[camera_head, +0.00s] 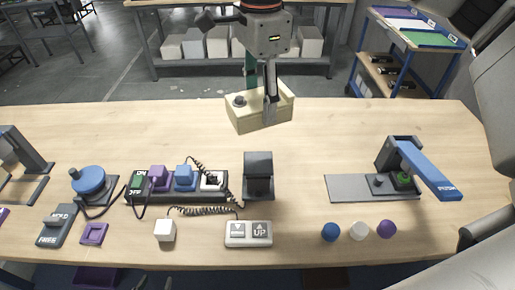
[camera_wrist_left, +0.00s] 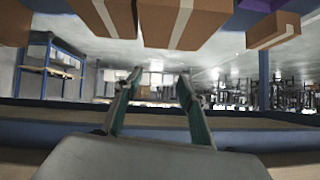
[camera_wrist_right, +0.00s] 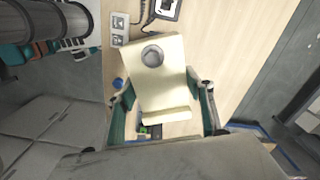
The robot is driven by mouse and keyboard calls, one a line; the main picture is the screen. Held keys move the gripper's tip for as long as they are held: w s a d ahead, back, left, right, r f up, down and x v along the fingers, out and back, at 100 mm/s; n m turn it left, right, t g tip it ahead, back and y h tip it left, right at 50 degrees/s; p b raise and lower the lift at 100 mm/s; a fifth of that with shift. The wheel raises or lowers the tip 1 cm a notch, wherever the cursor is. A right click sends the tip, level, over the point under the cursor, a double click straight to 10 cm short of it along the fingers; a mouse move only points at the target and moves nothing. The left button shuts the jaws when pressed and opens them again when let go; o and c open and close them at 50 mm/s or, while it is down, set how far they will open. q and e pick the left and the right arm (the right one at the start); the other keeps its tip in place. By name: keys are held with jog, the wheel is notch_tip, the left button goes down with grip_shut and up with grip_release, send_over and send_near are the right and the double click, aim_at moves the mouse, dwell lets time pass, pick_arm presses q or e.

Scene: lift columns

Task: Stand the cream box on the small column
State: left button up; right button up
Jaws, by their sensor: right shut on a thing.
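The cream box (camera_head: 262,114) is a pale block with a round grey knob on it, in the upper middle of the head view. My right gripper (camera_head: 264,92) is shut on it, and the box looks held above the far part of the table. The right wrist view shows the box (camera_wrist_right: 163,85) between the two fingers. A short dark column (camera_head: 258,165) stands on a grey base nearer than the box, apart from it. It is probably the small column. My left gripper (camera_wrist_left: 158,80) shows only in its wrist view, fingers apart and empty.
An UP/DOWN switch panel (camera_head: 249,233) lies in front of the dark column. A switch strip (camera_head: 176,187) with cables is left of it; a blue-levered press (camera_head: 420,170) is right. The table's back middle is clear.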

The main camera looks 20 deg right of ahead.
notch_tip(320, 180, down, 9)
jog(key=shift+p, duration=0.35)
jog(key=shift+f, duration=0.55)
notch_tip(320, 180, down, 4)
jog(key=shift+r, duration=0.2)
pick_arm(q)
jog(key=shift+s+a+f, duration=0.3)
jog(key=shift+s+a, duration=0.1)
jog(key=shift+a, duration=0.2)
pick_arm(e)
jog(key=shift+a, duration=0.1)
jog(key=shift+f, duration=0.15)
jog(key=o, duration=1.1)
jog(key=shift+f, duration=0.1)
jog(key=shift+c, duration=0.2)
jog(key=o, duration=0.3)
jog(key=shift+o, duration=0.2)
pick_arm(q)
jog(key=shift+w+d+r, duration=0.2)
jog(key=shift+w+r, duration=0.05)
jog(key=shift+r, duration=0.2)
